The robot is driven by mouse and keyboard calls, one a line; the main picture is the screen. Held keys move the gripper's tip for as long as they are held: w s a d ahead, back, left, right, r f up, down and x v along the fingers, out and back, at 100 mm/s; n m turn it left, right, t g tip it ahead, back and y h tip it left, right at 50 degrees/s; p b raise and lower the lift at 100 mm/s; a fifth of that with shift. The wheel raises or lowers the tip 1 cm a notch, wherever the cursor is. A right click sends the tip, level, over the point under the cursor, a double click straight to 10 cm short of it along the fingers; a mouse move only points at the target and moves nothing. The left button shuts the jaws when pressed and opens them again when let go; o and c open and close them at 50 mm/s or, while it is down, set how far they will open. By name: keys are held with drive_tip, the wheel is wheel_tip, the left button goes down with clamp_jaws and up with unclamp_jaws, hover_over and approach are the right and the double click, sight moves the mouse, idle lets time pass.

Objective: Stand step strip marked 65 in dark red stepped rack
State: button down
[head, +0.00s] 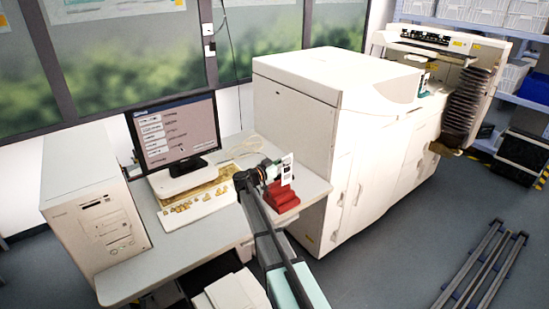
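The dark red stepped rack (283,200) stands near the right front edge of the grey desk. A white strip with dark marks (287,169) is upright at the upper end of the rack; its number is too small to read. My gripper (272,171) is right beside the strip's left side, above the rack. My arm comes in from below and hides part of the desk and the rack's left side. The fingers are too small and dark to show whether they are closed on the strip. I cannot tell whether the strip's foot rests in the rack.
The keyboard (197,207) and monitor (177,135) are left of my gripper, with a beige computer tower (97,217) farther left. The large white printer (297,105) stands close behind and right of the rack. Rails (482,265) lie on the floor at right.

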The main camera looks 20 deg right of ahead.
drive_tip(key=f+g, duration=0.1)
drive_tip(key=b, duration=0.5)
hover_over(286, 183)
drive_tip(key=shift+m, duration=0.3)
drive_tip(key=shift+s+a+f, duration=0.1)
drive_tip(key=shift+f, duration=2.9)
drive_tip(key=shift+f+p, duration=0.3)
drive_tip(key=shift+f, duration=0.65)
drive_tip(key=shift+f, duration=0.85)
drive_tip(key=shift+f, duration=0.15)
drive_tip(key=shift+f, duration=0.55)
